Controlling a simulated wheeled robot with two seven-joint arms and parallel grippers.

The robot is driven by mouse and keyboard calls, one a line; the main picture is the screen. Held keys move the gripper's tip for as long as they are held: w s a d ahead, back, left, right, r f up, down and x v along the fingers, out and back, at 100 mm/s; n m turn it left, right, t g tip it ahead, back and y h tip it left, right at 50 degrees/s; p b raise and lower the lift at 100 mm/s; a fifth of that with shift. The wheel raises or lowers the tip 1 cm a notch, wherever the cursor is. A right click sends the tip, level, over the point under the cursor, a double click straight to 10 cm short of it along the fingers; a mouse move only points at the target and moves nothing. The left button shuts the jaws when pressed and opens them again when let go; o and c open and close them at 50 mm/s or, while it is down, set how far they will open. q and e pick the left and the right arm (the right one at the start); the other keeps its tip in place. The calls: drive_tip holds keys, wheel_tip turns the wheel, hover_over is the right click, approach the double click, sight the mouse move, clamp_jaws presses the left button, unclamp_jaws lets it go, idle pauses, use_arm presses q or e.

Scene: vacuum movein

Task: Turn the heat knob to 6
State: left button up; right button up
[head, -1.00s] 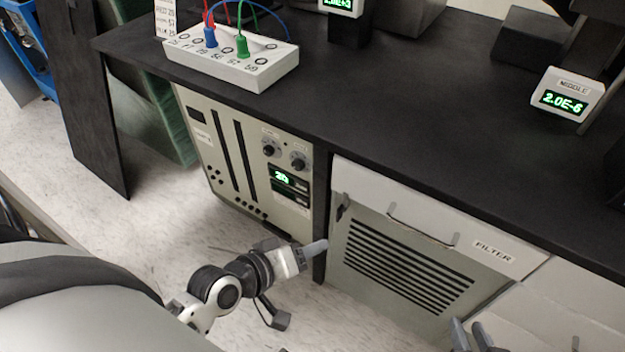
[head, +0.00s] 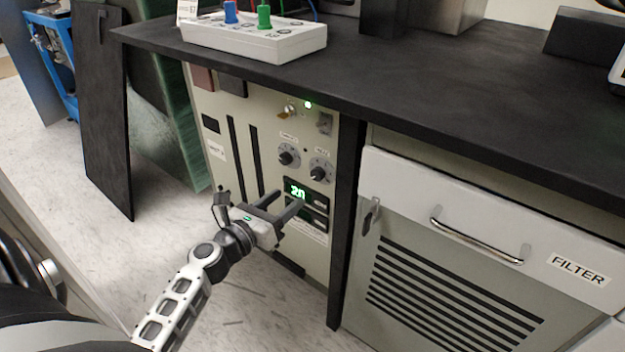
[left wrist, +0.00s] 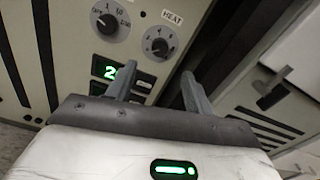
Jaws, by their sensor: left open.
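The heat knob (head: 317,173) is the right one of two round black knobs on the beige panel (head: 262,118) under the bench. In the left wrist view the knob (left wrist: 159,46) sits below a "HEAT" label, ahead of the fingertips; its numbers are too small to read surely. My left gripper (head: 287,202) is open and empty, in front of the panel and below the knobs, near the green display (head: 298,191). In the left wrist view its two fingers (left wrist: 158,82) point up toward the panel, apart from the knob. My right gripper is not in view.
The left knob (head: 286,157) is close beside the heat knob. The black bench top (head: 420,90) overhangs the panel. A filter cabinet (head: 400,235) with a metal handle stands to the right. A white box with plugs (head: 255,40) sits on the bench. Open floor lies below left.

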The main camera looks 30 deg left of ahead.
sight(315, 175)
use_arm(q)
drive_tip(key=w, duration=0.3)
drive_tip(key=w+b, duration=0.1)
drive_tip(key=w, duration=0.3)
drive_tip(key=w+d, duration=0.1)
drive_tip(key=w, duration=0.2)
drive_tip(key=shift+w, duration=0.2)
drive_tip(key=c, duration=1)
